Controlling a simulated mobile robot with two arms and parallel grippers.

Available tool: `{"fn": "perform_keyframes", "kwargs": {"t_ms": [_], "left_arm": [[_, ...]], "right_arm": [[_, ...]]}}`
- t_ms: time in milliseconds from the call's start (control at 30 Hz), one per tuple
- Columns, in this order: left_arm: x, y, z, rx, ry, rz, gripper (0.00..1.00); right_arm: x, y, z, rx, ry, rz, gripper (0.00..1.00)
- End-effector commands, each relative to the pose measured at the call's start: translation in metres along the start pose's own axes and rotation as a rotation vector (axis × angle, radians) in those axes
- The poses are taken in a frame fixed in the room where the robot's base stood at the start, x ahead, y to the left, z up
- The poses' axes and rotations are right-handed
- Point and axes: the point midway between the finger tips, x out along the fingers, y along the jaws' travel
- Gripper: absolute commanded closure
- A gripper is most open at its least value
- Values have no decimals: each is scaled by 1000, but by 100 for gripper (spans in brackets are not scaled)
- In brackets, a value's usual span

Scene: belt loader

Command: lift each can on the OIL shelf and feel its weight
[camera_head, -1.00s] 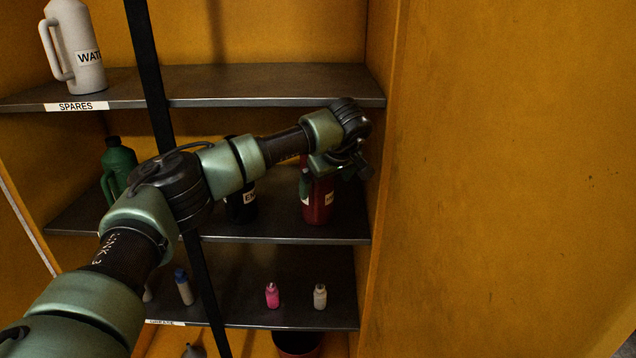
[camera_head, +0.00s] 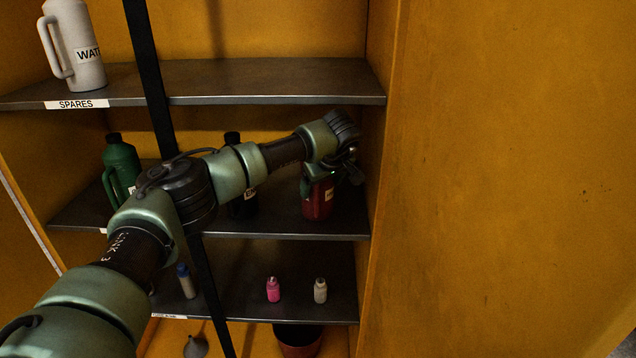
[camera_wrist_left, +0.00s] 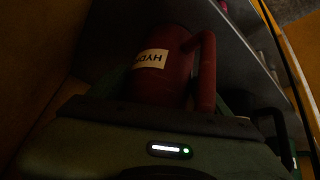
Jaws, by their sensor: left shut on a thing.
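A red can (camera_head: 318,205) with a white label and a handle stands near the right end of the middle shelf (camera_head: 285,227). My left gripper (camera_head: 325,178) is shut on its upper part. In the head view the can's base appears to be at the shelf; I see no clear gap. In the left wrist view the red can (camera_wrist_left: 165,85) shows a label starting "HYD" and its handle. A black can (camera_head: 243,208) is partly hidden behind my left arm. A green can (camera_head: 121,165) stands at the left. The OIL label is not visible. My right gripper is not in view.
A white WATER jug (camera_head: 80,45) stands on the SPARES shelf (camera_head: 270,82) above. A dark vertical strap (camera_head: 150,80) crosses in front of the shelves. The lower shelf holds a pink bottle (camera_head: 273,290) and a pale bottle (camera_head: 320,291). The cabinet's side wall is close right of the red can.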

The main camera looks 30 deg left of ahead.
Motion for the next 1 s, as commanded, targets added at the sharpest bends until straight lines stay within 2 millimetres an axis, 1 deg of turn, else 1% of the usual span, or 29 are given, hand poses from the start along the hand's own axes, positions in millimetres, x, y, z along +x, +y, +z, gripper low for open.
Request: {"fn": "perform_keyframes", "kwargs": {"t_ms": [267, 367, 533, 767, 1000], "left_arm": [[-5, 2, -4, -2, 4, 4, 95], [-12, 3, -8, -2, 4, 6, 95], [-31, 7, -20, -3, 4, 7, 95], [-42, -20, -4, 1, 2, 4, 95], [-62, -59, 20, 0, 3, 5, 95]], "right_arm": [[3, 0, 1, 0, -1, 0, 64], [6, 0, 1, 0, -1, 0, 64], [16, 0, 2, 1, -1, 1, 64], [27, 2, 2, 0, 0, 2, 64], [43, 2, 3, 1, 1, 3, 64]]}}
